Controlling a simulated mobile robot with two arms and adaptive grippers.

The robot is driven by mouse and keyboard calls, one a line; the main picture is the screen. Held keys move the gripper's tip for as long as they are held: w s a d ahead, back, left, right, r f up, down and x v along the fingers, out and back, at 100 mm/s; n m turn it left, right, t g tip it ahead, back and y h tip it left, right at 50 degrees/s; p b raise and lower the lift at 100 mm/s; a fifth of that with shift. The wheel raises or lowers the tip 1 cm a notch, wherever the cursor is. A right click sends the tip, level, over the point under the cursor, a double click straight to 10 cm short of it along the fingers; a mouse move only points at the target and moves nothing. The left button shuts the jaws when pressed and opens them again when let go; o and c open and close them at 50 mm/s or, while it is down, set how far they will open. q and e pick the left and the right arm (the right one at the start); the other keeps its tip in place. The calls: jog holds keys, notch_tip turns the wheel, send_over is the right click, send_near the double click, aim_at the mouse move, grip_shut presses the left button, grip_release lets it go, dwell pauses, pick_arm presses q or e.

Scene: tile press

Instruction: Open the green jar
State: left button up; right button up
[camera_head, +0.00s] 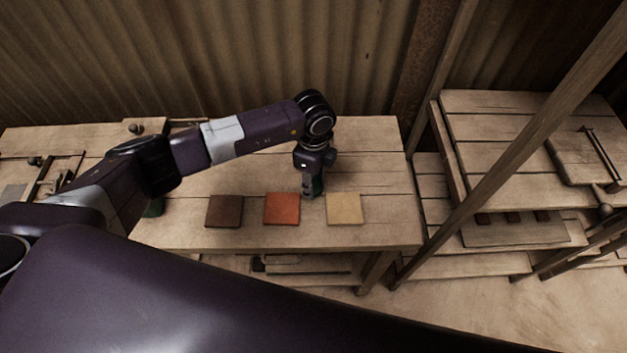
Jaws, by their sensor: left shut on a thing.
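My left gripper (308,193) points down over the table behind the tiles. It is shut on a dark green thing, which looks like the green jar (318,186). The gripper covers most of the jar, so I cannot tell whether its lid is on. Another dark green thing (153,208) stands on the table at the left, mostly hidden behind my left arm. My right gripper is not in view.
A brown tile (224,211), an orange-red tile (282,208) and a tan tile (344,208) lie in a row along the front of the wooden table (385,180). A wooden rack (510,130) with slanted posts stands at the right. A corrugated wall is behind.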

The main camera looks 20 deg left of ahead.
pick_arm(q)
jog(key=shift+f, duration=0.2)
jog(key=o, duration=1.3)
jog(key=shift+r, duration=0.1)
